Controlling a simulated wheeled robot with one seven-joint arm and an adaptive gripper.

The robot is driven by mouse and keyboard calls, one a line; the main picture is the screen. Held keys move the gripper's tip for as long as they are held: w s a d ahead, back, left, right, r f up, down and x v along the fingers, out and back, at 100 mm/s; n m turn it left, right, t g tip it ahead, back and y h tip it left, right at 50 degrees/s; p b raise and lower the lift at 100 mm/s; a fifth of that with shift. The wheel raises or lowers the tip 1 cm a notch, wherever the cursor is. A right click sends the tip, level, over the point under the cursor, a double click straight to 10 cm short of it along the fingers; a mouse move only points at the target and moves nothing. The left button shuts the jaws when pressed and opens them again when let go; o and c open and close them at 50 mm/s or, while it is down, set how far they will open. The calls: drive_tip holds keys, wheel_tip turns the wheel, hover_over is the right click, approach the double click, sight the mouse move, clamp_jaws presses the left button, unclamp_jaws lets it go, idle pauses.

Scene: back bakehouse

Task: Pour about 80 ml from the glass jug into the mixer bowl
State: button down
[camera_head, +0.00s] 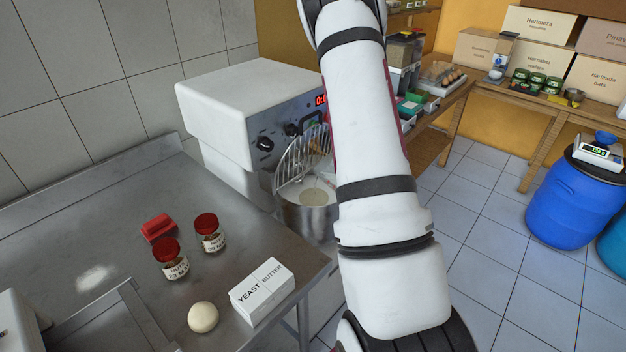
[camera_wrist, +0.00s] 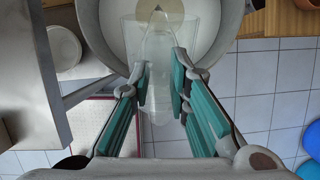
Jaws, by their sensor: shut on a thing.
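The mixer bowl (camera_head: 305,219) is a steel bowl under the mixer's wire guard, with pale contents. In the wrist view its rim (camera_wrist: 222,45) curves around the top of the picture. The clear glass jug (camera_wrist: 158,62) is between my fingers, its upper part overlapping the bowl's opening. My gripper (camera_wrist: 160,82), with teal pads, is shut on the jug. The jug's exact tilt and liquid level are hard to tell, and no clear stream shows. In the head view my arm hides the gripper and jug.
The white mixer (camera_head: 245,105) with its raised-looking wire guard (camera_head: 303,158) stands behind the bowl. The steel table (camera_head: 95,225) holds red-lidded jars (camera_head: 209,233), a yeast butter box (camera_head: 262,291) and a dough ball (camera_head: 203,317). Blue barrels (camera_head: 570,205) stand at right; tiled floor lies between.

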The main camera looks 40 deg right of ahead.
drive_tip(key=shift+w, duration=0.1)
drive_tip(key=shift+w+g+b, duration=0.3)
drive_tip(key=shift+w+b, duration=0.2)
drive_tip(key=shift+b, duration=0.1)
drive_tip(key=shift+w+b, duration=0.2)
drive_tip(key=shift+b, duration=0.1)
drive_tip(key=shift+w+f+g+b, duration=0.2)
drive_tip(key=shift+w+g+b, duration=0.25)
drive_tip(key=shift+b, duration=0.1)
drive_tip(key=shift+w, duration=0.1)
